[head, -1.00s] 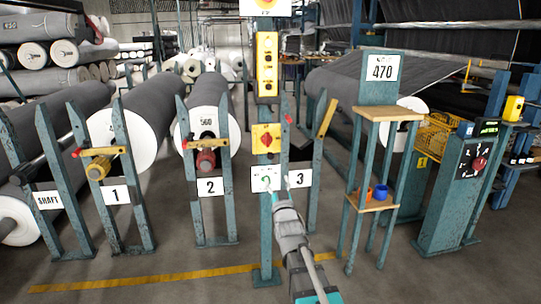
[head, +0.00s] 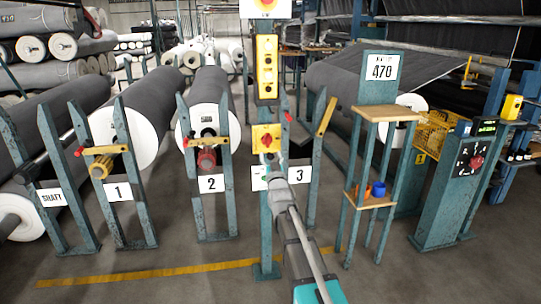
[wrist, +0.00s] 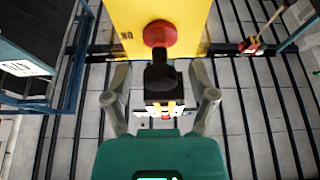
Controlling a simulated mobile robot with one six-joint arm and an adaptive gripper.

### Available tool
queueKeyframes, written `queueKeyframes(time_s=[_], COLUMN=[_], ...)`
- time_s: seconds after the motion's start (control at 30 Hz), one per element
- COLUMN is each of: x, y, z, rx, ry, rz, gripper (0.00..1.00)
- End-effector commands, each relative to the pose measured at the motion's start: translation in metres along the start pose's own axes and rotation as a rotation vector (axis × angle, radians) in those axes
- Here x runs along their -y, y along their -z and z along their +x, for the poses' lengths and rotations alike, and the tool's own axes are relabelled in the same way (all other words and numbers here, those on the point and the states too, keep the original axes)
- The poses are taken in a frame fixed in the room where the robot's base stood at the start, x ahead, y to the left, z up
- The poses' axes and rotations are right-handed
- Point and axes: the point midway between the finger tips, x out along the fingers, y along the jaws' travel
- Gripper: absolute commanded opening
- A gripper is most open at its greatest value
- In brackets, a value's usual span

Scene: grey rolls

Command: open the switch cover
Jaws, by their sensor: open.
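A yellow switch box (head: 266,138) with a red knob is mounted on a teal post. In the wrist view the yellow box (wrist: 188,22) fills the top middle, with its round red knob (wrist: 160,33) facing me. A black part (wrist: 160,77) sits just below the knob in that view. I cannot tell whether it is the switch cover. My gripper (wrist: 160,72) is open, with one finger on each side of the black part. No contact is clear. In the head view my gripper (head: 273,163) is at the lower edge of the box.
A taller yellow control box (head: 266,66) is above on the same post. A wooden-shelved stand (head: 375,203) with orange and blue cups is to the right. A control cabinet (head: 452,185) stands further right. Grey rolls on numbered racks fill the left. The floor in front is clear.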

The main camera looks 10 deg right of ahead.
Motion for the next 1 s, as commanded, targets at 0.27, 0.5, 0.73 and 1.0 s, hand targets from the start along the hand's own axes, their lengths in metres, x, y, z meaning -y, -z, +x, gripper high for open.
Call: queueKeyframes(time_s=[0.27, 0.5, 0.73, 1.0], x=[0.0001, 0.0000, 0.0000, 0.0025], y=[-0.0001, -0.0001, -0.0001, 0.0010], z=[0.0005, 0.0005, 0.0006, 0.0008], rx=[0.000, 0.000, 0.000, 0.003], ry=[0.000, 0.000, 0.000, 0.003], rz=[0.000, 0.000, 0.000, 0.001], gripper=[0.73, 0.32, 0.00, 0.00])
